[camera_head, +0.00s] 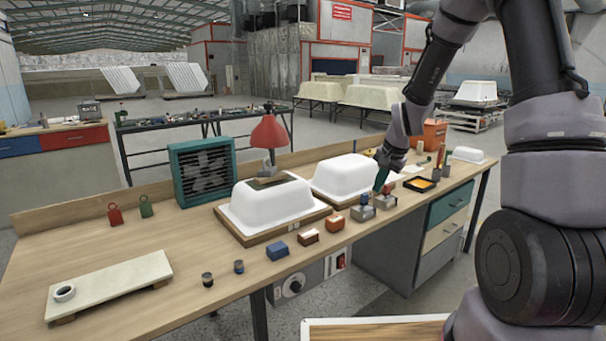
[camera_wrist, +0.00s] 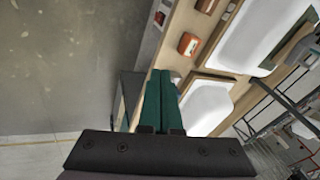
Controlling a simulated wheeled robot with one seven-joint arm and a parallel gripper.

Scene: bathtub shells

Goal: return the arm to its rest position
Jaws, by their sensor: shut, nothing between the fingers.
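My gripper (camera_head: 380,184) has green fingers and points down over the right half of the workbench (camera_head: 185,245), just right of the second white tub shell. In the wrist view my gripper (camera_wrist: 161,74) shows its two green fingers together, with nothing held. The arm reaches in from the right side of the head view. Two white tub shells, one at the middle (camera_head: 268,205) and one further right (camera_head: 343,176), stand on the bench. The gripper hangs close to small grey blocks (camera_head: 384,200) near the bench's front edge; whether it touches anything I cannot tell.
A pale board (camera_head: 112,283) lies at left. A drawer unit (camera_head: 440,228) stands under the right end.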

